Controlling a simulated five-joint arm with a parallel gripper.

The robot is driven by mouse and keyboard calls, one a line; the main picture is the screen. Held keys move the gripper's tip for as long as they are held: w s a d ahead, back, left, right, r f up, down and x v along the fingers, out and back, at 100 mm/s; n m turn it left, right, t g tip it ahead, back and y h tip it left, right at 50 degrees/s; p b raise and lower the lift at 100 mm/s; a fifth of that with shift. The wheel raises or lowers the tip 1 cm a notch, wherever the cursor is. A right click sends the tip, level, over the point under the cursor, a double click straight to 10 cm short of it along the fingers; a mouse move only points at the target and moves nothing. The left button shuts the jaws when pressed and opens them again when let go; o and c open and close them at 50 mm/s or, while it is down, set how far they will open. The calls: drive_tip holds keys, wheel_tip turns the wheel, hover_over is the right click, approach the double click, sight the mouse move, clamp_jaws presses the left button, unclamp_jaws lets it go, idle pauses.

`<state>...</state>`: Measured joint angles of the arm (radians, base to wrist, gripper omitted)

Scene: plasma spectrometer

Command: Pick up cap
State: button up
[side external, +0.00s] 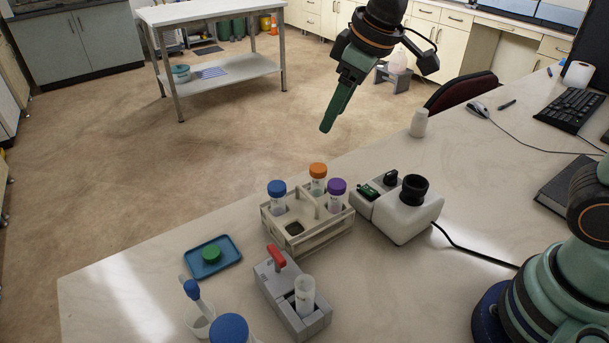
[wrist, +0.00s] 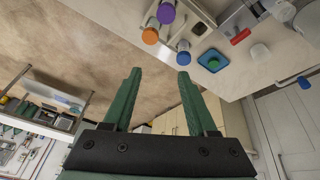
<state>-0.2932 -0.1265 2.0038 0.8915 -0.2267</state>
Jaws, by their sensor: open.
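A green cap (side external: 211,252) lies on a small blue tray (side external: 232,262) at the left of the bench. The green cap also shows in the wrist view (wrist: 213,63), on the blue tray (wrist: 222,57). My gripper (side external: 327,126) is raised in the air beyond the bench's far edge, up and right of the tray and well apart from it. In the wrist view my gripper (wrist: 160,78) shows two green fingers spread apart with nothing between them. Blue, orange and purple caps sit on tubes in the rack.
A tube rack (side external: 307,232) stands right of the tray, with a white mixer device (side external: 408,212) beyond it. A grey holder (side external: 292,292) with a red handle and an uncapped tube stands in front. A cup (side external: 199,318) with a blue-topped dropper is near the tray.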

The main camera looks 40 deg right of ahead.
drive_tip(key=w+a+f+n+g, duration=0.1)
drive_tip(key=w+a+f+n, duration=0.15)
drive_tip(key=a, duration=0.35)
drive_tip(key=w+a+f+n, duration=0.2)
drive_tip(key=a+f, duration=0.2)
drive_tip(key=a, duration=0.3)
drive_tip(key=n+g, duration=0.1)
drive_tip(key=n, duration=0.2)
approach(216, 251)
drive_tip(key=f, duration=0.2)
drive_tip(key=a+f, duration=0.1)
drive_tip(key=shift+w, duration=0.35)
drive_tip(key=shift+d+x, duration=0.15)
drive_tip(key=shift+x, duration=1.2)
drive_tip(key=shift+d+x, duration=0.15)
drive_tip(key=shift+x, duration=1.2)
clamp_jaws()
